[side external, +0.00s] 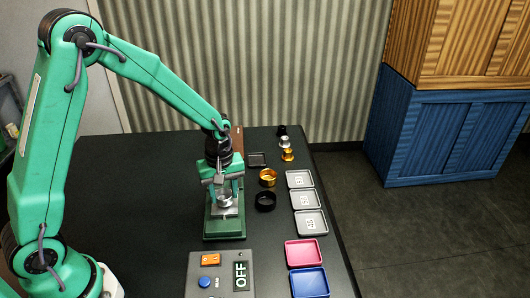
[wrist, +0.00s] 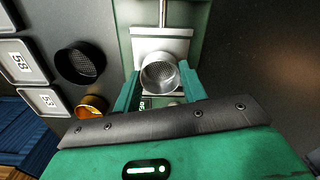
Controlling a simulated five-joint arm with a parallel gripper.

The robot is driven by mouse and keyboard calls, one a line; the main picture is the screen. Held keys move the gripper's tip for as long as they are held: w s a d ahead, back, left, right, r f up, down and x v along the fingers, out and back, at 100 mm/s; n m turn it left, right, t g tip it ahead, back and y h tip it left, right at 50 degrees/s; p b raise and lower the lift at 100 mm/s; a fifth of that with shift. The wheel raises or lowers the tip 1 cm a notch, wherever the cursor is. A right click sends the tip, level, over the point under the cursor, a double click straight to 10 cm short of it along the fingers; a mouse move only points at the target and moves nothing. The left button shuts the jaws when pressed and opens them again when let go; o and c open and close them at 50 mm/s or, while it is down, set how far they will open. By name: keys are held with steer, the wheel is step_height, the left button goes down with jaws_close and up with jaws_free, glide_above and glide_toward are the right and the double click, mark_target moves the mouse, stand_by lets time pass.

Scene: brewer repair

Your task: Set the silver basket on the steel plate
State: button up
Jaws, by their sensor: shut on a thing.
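The silver basket (wrist: 160,74) is a round metal cup with a perforated bottom, seen from above in the wrist view. My gripper (wrist: 160,70) is shut on it, with one green finger on each side. The steel plate (wrist: 148,45) shows behind and around the basket on the green stand. In the side view the basket (side external: 226,201) hangs between my fingers (side external: 225,192), over the stand. The basket overlaps the plate in both views; I cannot tell whether it touches it. My fingers hide part of the basket's sides.
The green stand (side external: 223,228) is under my gripper. A gold basket (side external: 267,177) and a black basket (side external: 265,201) stand to its right, beside numbered grey trays (side external: 310,223). Pink (side external: 304,252) and blue (side external: 308,282) trays and a control box reading OFF (side external: 220,274) are in front.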

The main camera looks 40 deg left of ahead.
steer(key=shift+f, duration=0.4)
stand_by(1.7)
steer(key=o, duration=1.5)
steer(key=shift+c, duration=0.2)
steer(key=shift+r, duration=3.5)
